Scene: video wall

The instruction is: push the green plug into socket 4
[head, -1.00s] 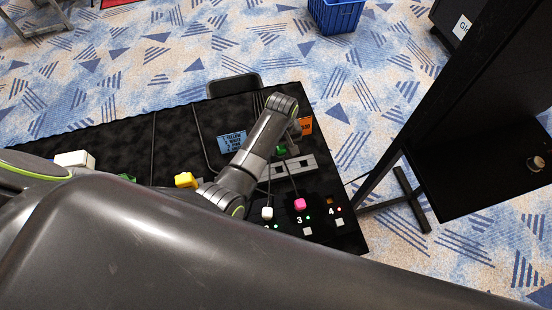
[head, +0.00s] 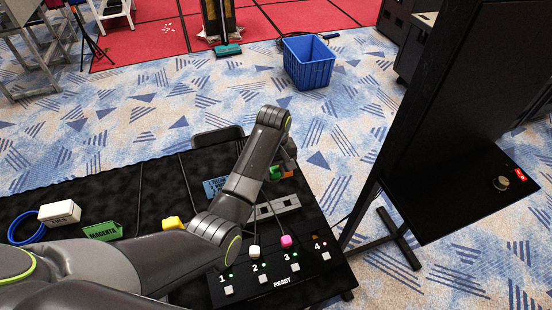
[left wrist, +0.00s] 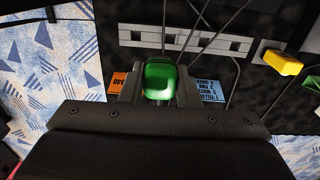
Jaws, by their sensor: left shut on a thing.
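My left gripper (head: 284,162) is shut on the green plug (head: 276,173) above the far part of the black table, behind the grey slotted bar. In the left wrist view the green plug (left wrist: 160,80) sits between the two fingers. Socket 4 (head: 315,239) is near the table's right corner, with nothing in it and a red light beside its number. The gripper is apart from it, farther back. A pink plug (head: 286,241) stands at socket 3 and a white plug (head: 254,250) at socket 2. My forearm hides socket 1. My right gripper is out of view.
The grey slotted bar (head: 264,209) lies between the gripper and the sockets, with cables by it. A yellow plug (head: 172,223) is left of my arm. A blue card (head: 212,188) lies behind. A black screen stand (head: 405,150) rises close on the right.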

